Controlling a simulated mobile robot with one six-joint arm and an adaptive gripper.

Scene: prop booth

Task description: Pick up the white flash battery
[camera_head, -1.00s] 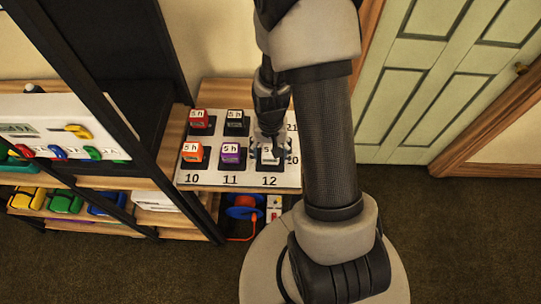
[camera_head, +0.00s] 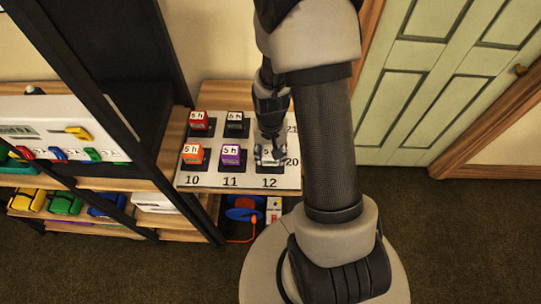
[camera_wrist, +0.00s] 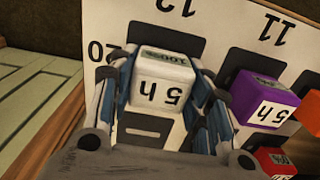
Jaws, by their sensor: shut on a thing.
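The white flash battery (camera_wrist: 160,80), marked "5 h" and "100%", sits between the two fingers of my gripper (camera_wrist: 165,90) in the wrist view. The fingers are shut on its sides. In the head view my gripper (camera_head: 268,155) is over the board's slot by number 12, and the white battery (camera_head: 269,155) is partly hidden by the fingers. Whether the battery is clear of the board I cannot tell.
The white numbered board (camera_head: 215,182) also holds a purple battery (camera_head: 232,155), an orange one (camera_head: 193,154), a red one (camera_head: 198,120) and a black one (camera_head: 236,121). A dark shelf post (camera_head: 100,80) stands to the left. A door (camera_head: 430,80) is at right.

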